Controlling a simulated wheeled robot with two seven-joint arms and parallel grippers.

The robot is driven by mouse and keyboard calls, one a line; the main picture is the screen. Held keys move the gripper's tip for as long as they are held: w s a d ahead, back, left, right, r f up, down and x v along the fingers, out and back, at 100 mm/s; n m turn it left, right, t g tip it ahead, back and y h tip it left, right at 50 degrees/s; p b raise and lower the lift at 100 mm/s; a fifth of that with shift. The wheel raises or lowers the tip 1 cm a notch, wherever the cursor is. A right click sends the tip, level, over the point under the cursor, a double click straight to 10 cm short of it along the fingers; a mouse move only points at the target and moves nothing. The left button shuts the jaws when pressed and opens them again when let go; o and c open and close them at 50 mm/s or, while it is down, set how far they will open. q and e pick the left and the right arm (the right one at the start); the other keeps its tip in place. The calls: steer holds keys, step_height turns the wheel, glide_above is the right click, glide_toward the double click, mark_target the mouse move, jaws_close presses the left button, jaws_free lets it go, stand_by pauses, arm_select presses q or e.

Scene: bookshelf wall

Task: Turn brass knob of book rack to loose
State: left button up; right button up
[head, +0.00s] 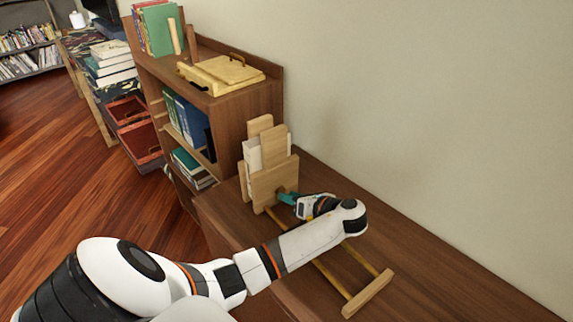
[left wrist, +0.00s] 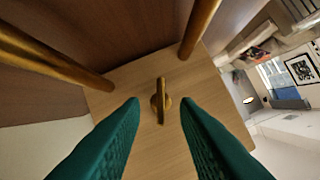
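The wooden book rack (head: 268,189) stands on the brown cabinet top, with pale books (head: 254,153) between its upright boards. Two wooden rails run from it to an end bar (head: 368,293) at the near side. In the left wrist view, the brass knob (left wrist: 161,101) sits on the face of the rack's board (left wrist: 140,82). My left gripper (left wrist: 160,104) is open, its two teal fingers on either side of the knob with gaps visible. In the head view my left gripper (head: 285,198) is close to the board and hides the knob. My right gripper is not in view.
A taller shelf (head: 230,103) with books and a yellow wooden box (head: 222,74) stands behind the rack. A plain wall (head: 400,90) runs along the right. The cabinet top (head: 425,270) is bare around the end bar.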

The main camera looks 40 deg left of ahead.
arm_select(q)
steer(key=shift+x, duration=0.95)
steer(key=shift+a, duration=0.3)
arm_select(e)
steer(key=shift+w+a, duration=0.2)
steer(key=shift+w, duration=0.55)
arm_select(q)
jaws_close()
steer(key=n+p, duration=0.1)
steer(key=p, duration=0.2)
steer(key=n+t+p, duration=0.1)
steer(key=p, duration=0.2)
steer(key=shift+s+r+p, duration=0.15)
steer(key=shift+r+p, duration=0.15)
steer(key=shift+r, duration=0.1)
steer(key=shift+f+n+t+h+p, duration=0.1)
steer(key=shift+n+t+h+p, duration=0.2)
steer(key=shift+t+p, duration=0.1)
steer(key=shift+f+n+t, duration=0.25)
steer(key=shift+n+t, duration=0.05)
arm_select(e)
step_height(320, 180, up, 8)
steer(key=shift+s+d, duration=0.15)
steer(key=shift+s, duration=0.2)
